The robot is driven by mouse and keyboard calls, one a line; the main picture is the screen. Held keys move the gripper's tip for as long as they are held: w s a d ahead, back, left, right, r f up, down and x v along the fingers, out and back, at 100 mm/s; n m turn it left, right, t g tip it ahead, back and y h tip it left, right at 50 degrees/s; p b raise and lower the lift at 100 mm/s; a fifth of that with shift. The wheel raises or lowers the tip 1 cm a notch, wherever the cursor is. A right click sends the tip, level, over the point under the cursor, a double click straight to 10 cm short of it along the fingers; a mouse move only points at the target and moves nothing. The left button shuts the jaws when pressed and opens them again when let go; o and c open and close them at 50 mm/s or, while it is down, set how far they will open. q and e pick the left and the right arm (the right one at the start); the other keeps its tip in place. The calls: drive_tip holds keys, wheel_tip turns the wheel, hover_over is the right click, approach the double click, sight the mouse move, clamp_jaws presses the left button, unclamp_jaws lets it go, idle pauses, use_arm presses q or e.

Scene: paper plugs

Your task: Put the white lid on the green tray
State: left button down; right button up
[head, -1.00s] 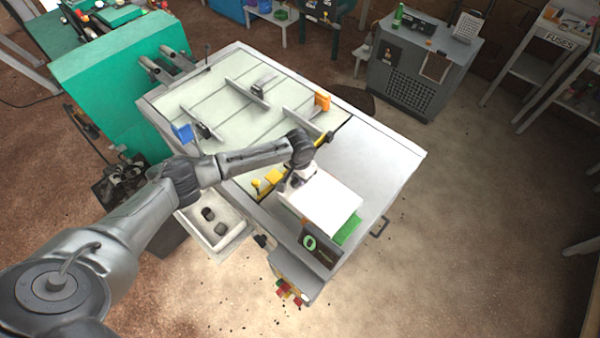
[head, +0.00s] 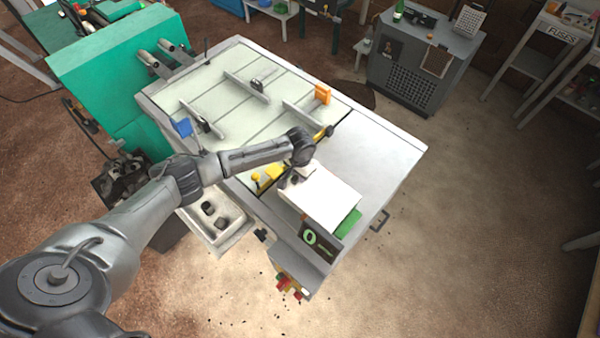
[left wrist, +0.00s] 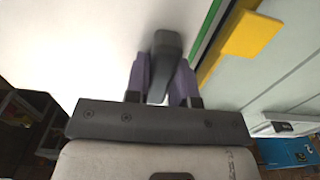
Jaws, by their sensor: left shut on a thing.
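The white lid (head: 325,198) is a flat white panel over the front part of the machine table. My left gripper (head: 292,178) is at the lid's upper left edge. In the left wrist view the fingers (left wrist: 161,84) are shut on a dark handle (left wrist: 166,48) that stands on the white lid (left wrist: 95,40). The green tray (head: 350,222) shows as a green strip beyond the lid's lower right edge; the lid hides most of it. A thin green edge also shows beside the lid in the left wrist view (left wrist: 209,30). Whether the lid touches the tray cannot be told. My right gripper is not in view.
A dark display panel (head: 316,243) stands at the table's front edge. Yellow parts (head: 268,175) lie left of the lid. Metal fences, an orange block (head: 322,93) and a blue block (head: 181,127) are on the table (head: 385,150). Its right side is clear.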

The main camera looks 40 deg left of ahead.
use_arm(q)
drive_tip(key=shift+f, duration=0.6)
idle(0.5)
drive_tip(key=c, duration=0.9)
unclamp_jaws()
wheel_tip(320, 180, up, 14)
drive_tip(key=shift+f+b, duration=0.1)
drive_tip(key=shift+b, duration=0.4)
